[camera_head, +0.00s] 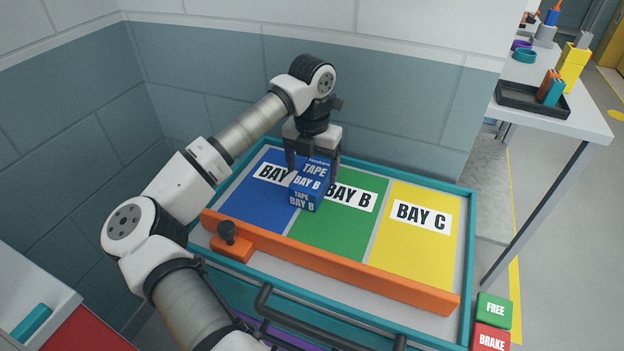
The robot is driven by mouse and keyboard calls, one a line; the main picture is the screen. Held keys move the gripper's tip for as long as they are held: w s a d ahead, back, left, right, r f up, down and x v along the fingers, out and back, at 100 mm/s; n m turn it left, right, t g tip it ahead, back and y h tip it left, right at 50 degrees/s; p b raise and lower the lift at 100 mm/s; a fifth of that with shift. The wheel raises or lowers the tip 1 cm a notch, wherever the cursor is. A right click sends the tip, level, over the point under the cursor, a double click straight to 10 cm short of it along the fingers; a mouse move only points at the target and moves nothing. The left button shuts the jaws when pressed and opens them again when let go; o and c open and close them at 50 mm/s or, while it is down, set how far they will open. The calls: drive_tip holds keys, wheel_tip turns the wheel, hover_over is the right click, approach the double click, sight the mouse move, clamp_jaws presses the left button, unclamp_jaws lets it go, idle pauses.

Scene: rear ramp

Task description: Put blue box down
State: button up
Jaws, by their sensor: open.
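The blue box (311,184), with "TAPE BAY B" on its labels, is upright over the cart top, near the border between the blue bay (251,205) and the green bay marked BAY B (335,235). My gripper (313,164) is straight above it, pointing down, with its open fingers on either side of the box's upper part. Whether the fingers touch the box cannot be told. The box seems to rest on the cart top, but its underside is hidden. The box covers part of the blue bay's label.
The yellow bay marked BAY C (416,245) is empty. An orange bar (330,264) runs along the cart's front, inside a teal rim (467,262). Walls stand behind and left. A side table (575,119) with a black tray (532,101) stands right.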

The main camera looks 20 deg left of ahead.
sight(312, 175)
wheel_tip(312, 175, up, 8)
drive_tip(key=shift+b, duration=0.35)
drive_tip(key=shift+f, duration=0.1)
